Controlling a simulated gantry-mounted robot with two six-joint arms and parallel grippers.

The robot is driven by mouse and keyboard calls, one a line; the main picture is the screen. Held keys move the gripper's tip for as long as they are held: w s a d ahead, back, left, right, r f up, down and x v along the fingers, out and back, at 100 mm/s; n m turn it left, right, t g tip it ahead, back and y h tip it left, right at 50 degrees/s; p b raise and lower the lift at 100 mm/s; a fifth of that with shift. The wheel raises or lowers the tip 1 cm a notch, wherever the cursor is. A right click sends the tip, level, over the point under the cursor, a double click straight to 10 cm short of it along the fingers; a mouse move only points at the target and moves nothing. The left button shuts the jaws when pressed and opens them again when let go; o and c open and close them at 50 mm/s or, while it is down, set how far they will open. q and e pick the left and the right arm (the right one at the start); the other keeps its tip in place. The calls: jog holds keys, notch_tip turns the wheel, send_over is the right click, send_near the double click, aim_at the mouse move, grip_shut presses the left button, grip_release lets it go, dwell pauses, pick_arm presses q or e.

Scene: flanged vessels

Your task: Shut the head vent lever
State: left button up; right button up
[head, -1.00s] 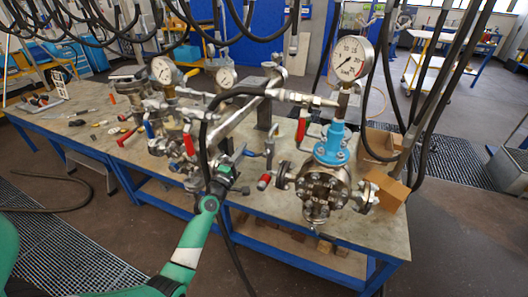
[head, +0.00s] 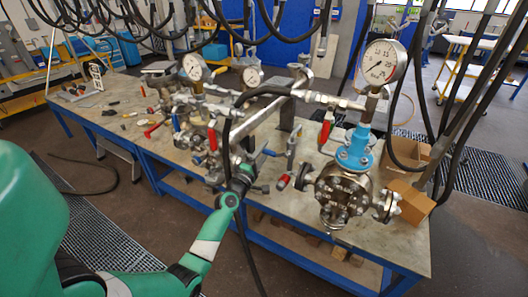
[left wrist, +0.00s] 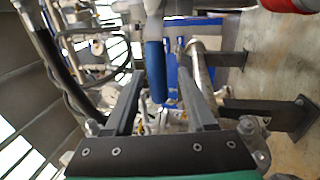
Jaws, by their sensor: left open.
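A blue-handled lever (left wrist: 155,70) stands between the two fingers of my left gripper (left wrist: 160,72) in the left wrist view. The fingers are apart and I see no grip on it. In the head view my left gripper (head: 246,166) is by the pipework, left of a blue lever (head: 270,153). The flanged vessel (head: 341,190) with a light-blue neck (head: 356,150) and a large pressure gauge (head: 381,63) stands to its right. A red lever (head: 326,132) hangs by that vessel's hose. I cannot tell which lever is the head vent. My right gripper is out of view.
Another red lever (head: 212,140) and a smaller gauge (head: 194,67) are on the left pipework. A black hose (head: 229,140) hangs close to my left gripper. A cardboard box (head: 410,200) sits at the table's right. The table (head: 290,235) has clear room in front.

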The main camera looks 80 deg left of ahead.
pick_arm(q)
jog(key=v, duration=1.1)
jog(key=shift+s+d, duration=0.2)
